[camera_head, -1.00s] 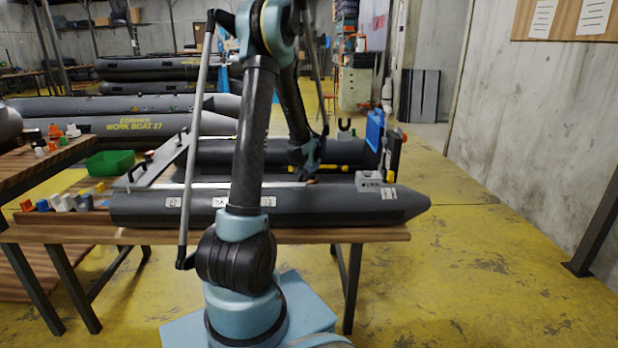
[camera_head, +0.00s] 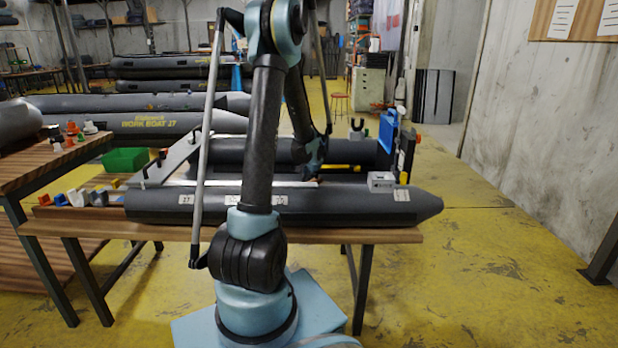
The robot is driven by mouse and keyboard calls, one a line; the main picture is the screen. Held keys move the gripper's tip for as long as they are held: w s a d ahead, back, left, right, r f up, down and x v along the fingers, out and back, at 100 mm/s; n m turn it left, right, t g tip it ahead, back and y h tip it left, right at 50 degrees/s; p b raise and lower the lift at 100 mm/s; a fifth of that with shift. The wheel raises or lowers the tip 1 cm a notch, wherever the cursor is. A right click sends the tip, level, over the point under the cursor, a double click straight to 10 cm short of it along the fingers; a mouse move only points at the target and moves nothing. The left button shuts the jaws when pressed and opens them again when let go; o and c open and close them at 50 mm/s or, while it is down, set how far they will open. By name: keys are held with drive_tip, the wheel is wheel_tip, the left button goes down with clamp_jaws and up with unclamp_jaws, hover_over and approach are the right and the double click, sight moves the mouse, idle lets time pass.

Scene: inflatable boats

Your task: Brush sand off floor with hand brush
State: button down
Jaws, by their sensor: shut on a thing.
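A grey inflatable boat lies on the wooden workbench, with its near tube (camera_head: 350,205) along the front and its far tube (camera_head: 232,151) behind. My gripper (camera_head: 314,176) points down between the two tubes, over the boat's floor. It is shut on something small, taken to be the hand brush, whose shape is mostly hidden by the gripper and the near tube. A pale strip of floor or edge (camera_head: 225,183) shows left of the gripper. Sand cannot be made out at this distance.
A green bin (camera_head: 125,160) and several small coloured parts (camera_head: 78,198) sit at the bench's left. A grey block (camera_head: 381,182) rests on the near tube's right end. A blue item (camera_head: 387,132) stands behind it. The yellow floor at right is clear.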

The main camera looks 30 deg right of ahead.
drive_tip(key=shift+w+d, duration=0.3)
drive_tip(key=shift+w, duration=0.15)
drive_tip(key=shift+s+d, duration=0.45)
drive_tip(key=shift+d, duration=0.35)
drive_tip(key=shift+s+d, duration=0.45)
drive_tip(key=shift+d, duration=0.3)
drive_tip(key=shift+s+d+f, duration=0.1)
drive_tip(key=shift+s+d, duration=0.85)
drive_tip(key=shift+d, duration=0.55)
drive_tip(key=shift+s+d+r, duration=0.1)
drive_tip(key=shift+s+d, duration=0.85)
drive_tip(key=shift+d, duration=0.6)
drive_tip(key=shift+s+d+f, duration=0.1)
drive_tip(key=shift+s+d, duration=0.85)
drive_tip(key=shift+d, duration=0.55)
drive_tip(key=shift+s+d, duration=0.55)
drive_tip(key=shift+d, duration=0.35)
drive_tip(key=shift+s+d, duration=0.55)
drive_tip(key=shift+d, duration=0.4)
drive_tip(key=shift+s+d, duration=0.55)
drive_tip(key=shift+d, duration=0.35)
drive_tip(key=shift+w+d, duration=0.4)
drive_tip(key=shift+w, duration=0.45)
